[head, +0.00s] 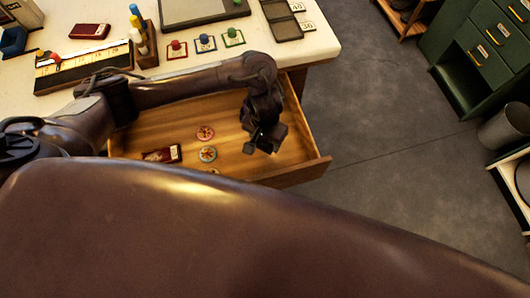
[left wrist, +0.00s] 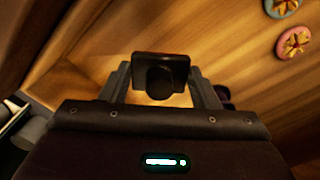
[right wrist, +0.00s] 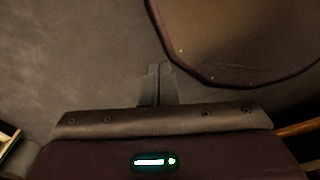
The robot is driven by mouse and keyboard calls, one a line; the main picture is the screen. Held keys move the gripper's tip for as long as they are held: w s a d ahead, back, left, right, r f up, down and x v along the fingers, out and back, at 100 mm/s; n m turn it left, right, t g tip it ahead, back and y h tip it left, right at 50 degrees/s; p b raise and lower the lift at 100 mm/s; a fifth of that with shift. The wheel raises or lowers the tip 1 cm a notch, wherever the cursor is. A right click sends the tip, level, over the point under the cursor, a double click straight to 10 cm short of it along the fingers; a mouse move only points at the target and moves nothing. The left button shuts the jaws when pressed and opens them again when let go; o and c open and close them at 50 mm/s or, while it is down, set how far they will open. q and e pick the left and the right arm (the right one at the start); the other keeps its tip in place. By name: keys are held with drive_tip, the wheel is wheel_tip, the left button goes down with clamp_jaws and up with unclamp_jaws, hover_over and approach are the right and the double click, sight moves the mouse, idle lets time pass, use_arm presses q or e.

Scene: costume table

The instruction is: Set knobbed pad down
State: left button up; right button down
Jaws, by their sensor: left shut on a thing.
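My left gripper (head: 262,136) is inside the open wooden drawer's outline in the head view, near its right side. In the left wrist view the left gripper (left wrist: 160,88) is shut on a dark square knobbed pad (left wrist: 178,60), its fingers on either side of the dark round knob (left wrist: 158,82). The pad is over the drawer's wooden floor (left wrist: 225,55); I cannot tell whether it touches. My right gripper (right wrist: 157,84) has its fingers together and empty, over grey floor in the right wrist view.
The drawer (head: 230,108) also holds a dark red packet (head: 162,154) and round badges (head: 207,154). On the table stand pads with red (head: 176,46), blue (head: 205,41) and green (head: 232,33) knobs. The drawer's front panel (head: 295,174) edges the space.

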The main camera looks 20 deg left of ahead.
sight(265, 154)
use_arm(q)
wheel_tip(265, 154, down, 2)
wheel_tip(265, 154, down, 4)
drive_tip(key=shift+f+b, duration=0.2)
drive_tip(key=shift+b, duration=0.15)
use_arm(e)
drive_tip(key=shift+w+d+f, duration=0.35)
drive_tip(key=shift+d+f, duration=0.35)
drive_tip(key=shift+d, duration=0.05)
use_arm(q)
drive_tip(key=shift+f, duration=0.1)
drive_tip(key=o, duration=0.9)
use_arm(e)
drive_tip(key=shift+a, duration=0.35)
